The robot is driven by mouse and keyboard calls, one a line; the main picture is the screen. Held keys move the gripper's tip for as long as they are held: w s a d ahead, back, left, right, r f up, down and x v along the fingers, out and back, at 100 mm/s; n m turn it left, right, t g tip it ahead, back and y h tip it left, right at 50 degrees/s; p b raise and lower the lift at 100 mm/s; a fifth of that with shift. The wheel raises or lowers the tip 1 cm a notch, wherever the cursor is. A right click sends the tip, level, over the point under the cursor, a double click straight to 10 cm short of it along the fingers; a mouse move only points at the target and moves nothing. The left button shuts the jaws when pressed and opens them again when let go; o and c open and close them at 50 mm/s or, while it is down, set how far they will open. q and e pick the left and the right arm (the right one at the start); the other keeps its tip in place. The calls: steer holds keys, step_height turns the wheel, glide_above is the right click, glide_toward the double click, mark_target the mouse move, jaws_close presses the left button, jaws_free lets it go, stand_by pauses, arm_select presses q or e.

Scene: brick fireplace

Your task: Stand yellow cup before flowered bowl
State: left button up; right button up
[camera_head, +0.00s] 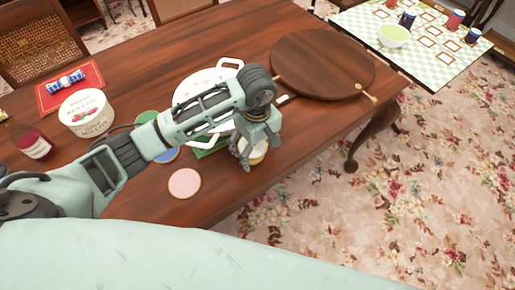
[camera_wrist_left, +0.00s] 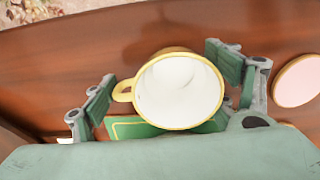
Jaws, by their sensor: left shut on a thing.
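My left gripper (camera_head: 246,158) is shut on the yellow cup (camera_head: 258,154) near the front edge of the wooden table. In the left wrist view the cup (camera_wrist_left: 180,90) has a white inside, a yellow rim and a handle on the left. It sits between the two fingers of the gripper (camera_wrist_left: 168,90). A green, gold-edged flat piece (camera_wrist_left: 130,127) shows beyond it. I cannot make out a flowered bowl for sure. My right gripper is not in view.
A white two-handled dish (camera_head: 188,88) lies partly behind my left arm. A round wooden board (camera_head: 322,62) lies to its right. A pink disc (camera_head: 184,183), a white tub (camera_head: 86,117) and a dark bottle (camera_head: 30,143) are also on the table (camera_head: 175,45). The checkered far table (camera_head: 375,42) holds several cups.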

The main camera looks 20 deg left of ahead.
arm_select(q)
steer(key=shift+f, duration=1)
steer(key=o, duration=1.5)
steer(key=shift+c, duration=0.2)
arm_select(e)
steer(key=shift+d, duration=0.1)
arm_select(q)
step_height(320, 180, up, 12)
steer(key=shift+s+r+b, duration=0.1)
steer(key=shift+r+b, duration=0.05)
steer(key=shift+b, duration=0.8)
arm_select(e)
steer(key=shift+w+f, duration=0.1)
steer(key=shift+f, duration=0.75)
